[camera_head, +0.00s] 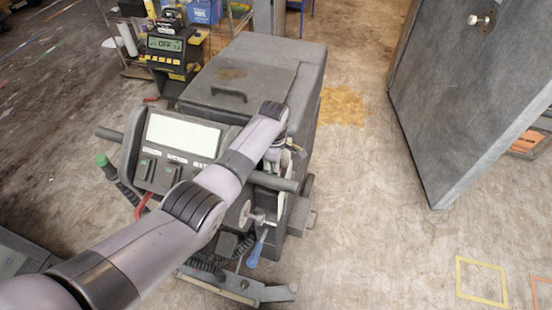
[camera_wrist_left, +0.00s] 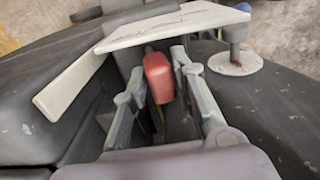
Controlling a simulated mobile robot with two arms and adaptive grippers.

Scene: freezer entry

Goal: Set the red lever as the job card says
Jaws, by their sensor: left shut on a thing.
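In the left wrist view, a red lever (camera_wrist_left: 158,82) with a rounded end stands between the two grey fingers of my left gripper (camera_wrist_left: 157,66), which is shut on it. A pale plate (camera_wrist_left: 150,28) lies just beyond the lever. In the head view, my left arm crosses the grey floor machine (camera_head: 262,55), and my left gripper (camera_head: 286,158) is at the machine's right side. The lever is hidden there behind the arm and hand. I cannot make out a readable job card. My right gripper is not in view.
The machine's panel has a blank pale screen (camera_head: 183,133) and a handlebar with a green end. A black device (camera_head: 168,48) reading OFF stands behind. A grey door panel (camera_head: 470,95) is at the right.

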